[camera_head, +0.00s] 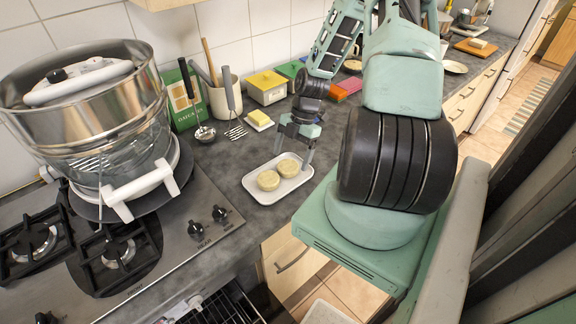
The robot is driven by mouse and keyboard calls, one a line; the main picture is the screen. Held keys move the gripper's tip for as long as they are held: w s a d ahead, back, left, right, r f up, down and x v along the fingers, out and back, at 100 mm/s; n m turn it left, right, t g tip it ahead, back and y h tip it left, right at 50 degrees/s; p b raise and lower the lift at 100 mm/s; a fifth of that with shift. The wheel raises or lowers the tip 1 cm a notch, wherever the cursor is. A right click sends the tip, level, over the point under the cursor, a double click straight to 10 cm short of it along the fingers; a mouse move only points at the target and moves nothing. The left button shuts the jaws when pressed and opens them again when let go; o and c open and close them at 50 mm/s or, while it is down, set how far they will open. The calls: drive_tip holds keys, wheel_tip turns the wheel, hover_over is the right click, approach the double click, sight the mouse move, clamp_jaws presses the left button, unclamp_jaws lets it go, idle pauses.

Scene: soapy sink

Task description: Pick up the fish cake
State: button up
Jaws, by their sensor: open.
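Two round, pale yellow-brown cakes lie side by side on a small white tray (262,197) on the dark countertop. One fish cake (268,180) is nearer the front left, and the other fish cake (288,167) is just behind it to the right. My gripper (293,157) is open and empty, pointing down at the back right part of the tray. Its two fingers show on either side of the rear cake in the picture. I cannot tell how high the fingertips are above it.
The counter left of the tray is clear.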

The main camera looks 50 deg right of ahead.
sight(288, 168)
drive_tip(key=shift+p+x, duration=0.35)
drive_tip(key=shift+x, duration=1.1)
drive_tip(key=shift+d, duration=0.1)
drive_tip(key=c, duration=1.1)
drive_tip(key=shift+r, duration=0.15)
